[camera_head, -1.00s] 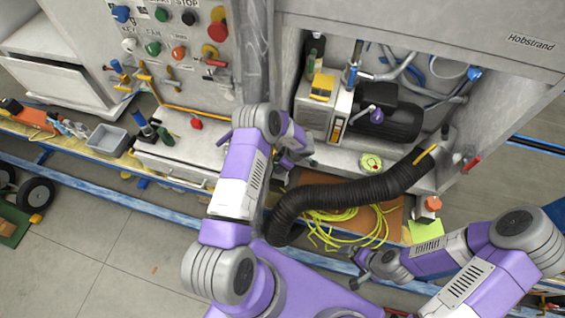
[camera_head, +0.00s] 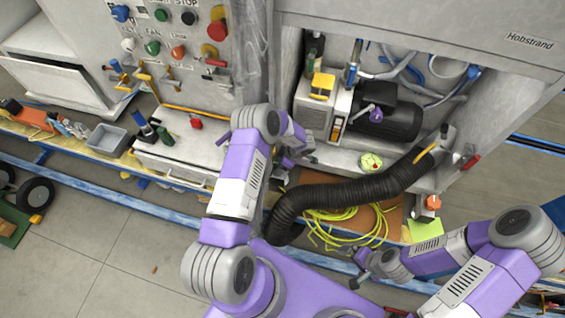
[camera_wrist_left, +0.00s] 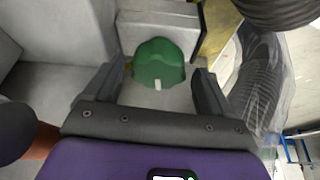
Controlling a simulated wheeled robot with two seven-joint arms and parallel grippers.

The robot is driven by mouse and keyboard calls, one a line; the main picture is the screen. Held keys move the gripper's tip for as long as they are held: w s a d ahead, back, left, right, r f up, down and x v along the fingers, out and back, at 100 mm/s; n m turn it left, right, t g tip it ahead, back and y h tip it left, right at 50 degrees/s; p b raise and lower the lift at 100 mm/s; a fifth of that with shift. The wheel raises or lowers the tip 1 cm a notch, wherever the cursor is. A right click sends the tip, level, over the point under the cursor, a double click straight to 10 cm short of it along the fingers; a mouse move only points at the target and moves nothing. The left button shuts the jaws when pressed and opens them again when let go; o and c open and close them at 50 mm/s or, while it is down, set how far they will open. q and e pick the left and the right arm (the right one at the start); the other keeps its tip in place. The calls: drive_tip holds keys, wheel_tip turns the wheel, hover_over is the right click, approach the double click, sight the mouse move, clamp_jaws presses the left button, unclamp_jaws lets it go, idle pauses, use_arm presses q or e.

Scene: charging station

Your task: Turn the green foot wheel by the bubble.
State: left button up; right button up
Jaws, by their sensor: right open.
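The green foot wheel (camera_wrist_left: 158,63) shows in the left wrist view as a lobed knob with a white mark on its near edge. My left gripper (camera_wrist_left: 157,88) is open, with one finger on each side of the wheel. A gap shows at the right finger; whether the left finger touches the wheel I cannot tell. In the head view my left gripper (camera_head: 302,153) is at the cabinet's lower opening, and the wheel is not seen there. The round yellow-green bubble (camera_head: 371,162) lies on the ledge to its right. My right gripper (camera_head: 362,275) is open and empty at the lower right.
A thick black hose (camera_head: 350,195) curves close to my left gripper, in front of the ledge. A black motor (camera_head: 388,120) and a grey box with a yellow top (camera_head: 322,88) stand behind. Yellow cable (camera_head: 345,225) lies coiled below the hose.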

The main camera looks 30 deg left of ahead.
use_arm(q)
drive_tip(key=shift+w+m, duration=0.1)
drive_tip(key=shift+m, duration=0.2)
